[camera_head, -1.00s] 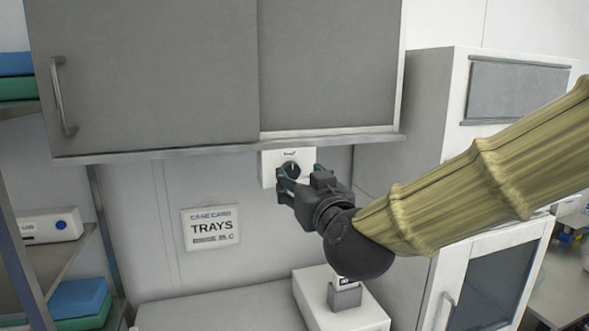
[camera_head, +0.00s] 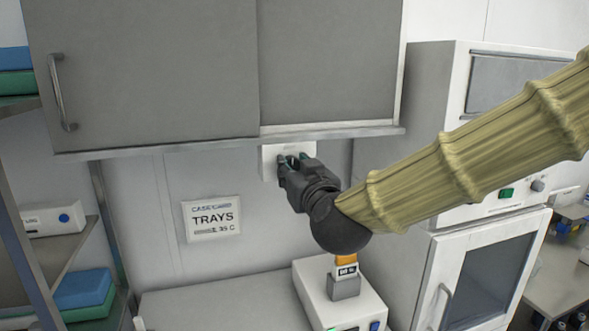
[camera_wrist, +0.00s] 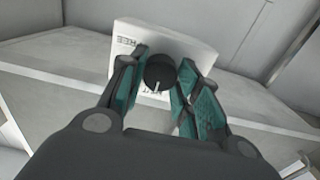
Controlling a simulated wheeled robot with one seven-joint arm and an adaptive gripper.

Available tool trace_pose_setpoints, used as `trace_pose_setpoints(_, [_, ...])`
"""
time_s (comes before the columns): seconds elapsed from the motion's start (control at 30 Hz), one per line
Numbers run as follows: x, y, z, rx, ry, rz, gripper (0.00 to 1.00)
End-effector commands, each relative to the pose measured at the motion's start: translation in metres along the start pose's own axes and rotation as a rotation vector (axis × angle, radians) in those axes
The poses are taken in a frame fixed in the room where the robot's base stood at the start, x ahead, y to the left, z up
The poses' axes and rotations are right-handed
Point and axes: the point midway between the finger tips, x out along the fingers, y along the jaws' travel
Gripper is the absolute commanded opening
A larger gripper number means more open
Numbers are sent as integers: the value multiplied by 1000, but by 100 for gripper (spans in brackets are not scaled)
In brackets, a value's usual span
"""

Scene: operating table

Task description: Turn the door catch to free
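The door catch is a round black knob (camera_wrist: 159,72) on a white plate (camera_head: 269,164) just below the wall cabinet's lower edge. In the wrist view the plate (camera_wrist: 195,50) carries upside-down lettering that reads FREE, and a white line on the knob points toward the bottom of the picture. My gripper (camera_head: 292,160) is in front of the plate. In the wrist view its two green-padded fingers (camera_wrist: 163,66) stand on either side of the knob, open, with a narrow gap showing at the right. In the head view my gripper hides most of the knob.
The grey cabinet (camera_head: 160,75) overhangs just above the catch. A TRAYS sign (camera_head: 212,218) is on the wall to the left. A white device (camera_head: 318,290) stands on the counter (camera_head: 230,305) below, and a tall white unit (camera_head: 400,140) is at the right.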

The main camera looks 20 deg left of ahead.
Motion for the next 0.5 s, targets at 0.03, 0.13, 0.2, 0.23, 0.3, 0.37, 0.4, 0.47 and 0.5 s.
trace_pose_setpoints(0.03, [0,0,0,0,0,0,16])
trace_pose_setpoints(0.13, [0,0,0,0,0,0,9])
trace_pose_setpoints(0.2, [0,0,0,1,0,1,9])
trace_pose_setpoints(0.23, [0,0,0,3,0,1,9])
trace_pose_setpoints(0.3, [0,0,0,10,0,1,9])
trace_pose_setpoints(0.37, [0,0,1,21,1,1,9])
trace_pose_setpoints(0.4, [0,1,1,33,1,1,9])
trace_pose_setpoints(0.47, [0,1,2,55,1,2,9])
trace_pose_setpoints(0.5, [0,1,2,73,1,2,9])
